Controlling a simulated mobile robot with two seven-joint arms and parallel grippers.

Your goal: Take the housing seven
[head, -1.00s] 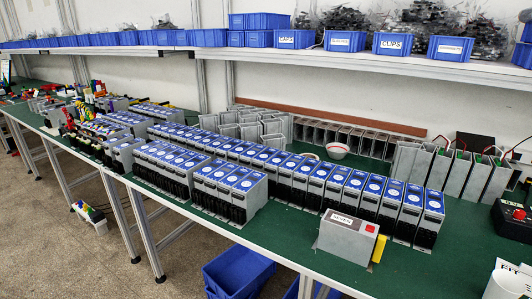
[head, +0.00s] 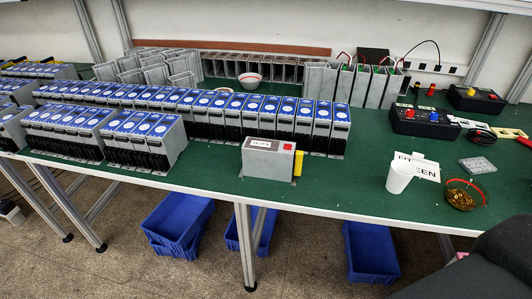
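A grey box-shaped housing (head: 268,163) stands on the green table near its front edge, at the middle of the head view. It has a white label that seems to read "SEVEN", a red square on its top right and a yellow part at its right end. It stands apart, in front of a long row of blue-topped units (head: 240,115). Neither of my grippers shows in the head view, and nothing touches the housing.
A white cup (head: 399,177), a bowl of small brass-coloured parts (head: 460,195) and a black control box (head: 425,124) are on the table's right. Blue bins (head: 372,251) sit below the table. The green surface (head: 345,190) right of the housing is clear. A dark shape fills the bottom right corner.

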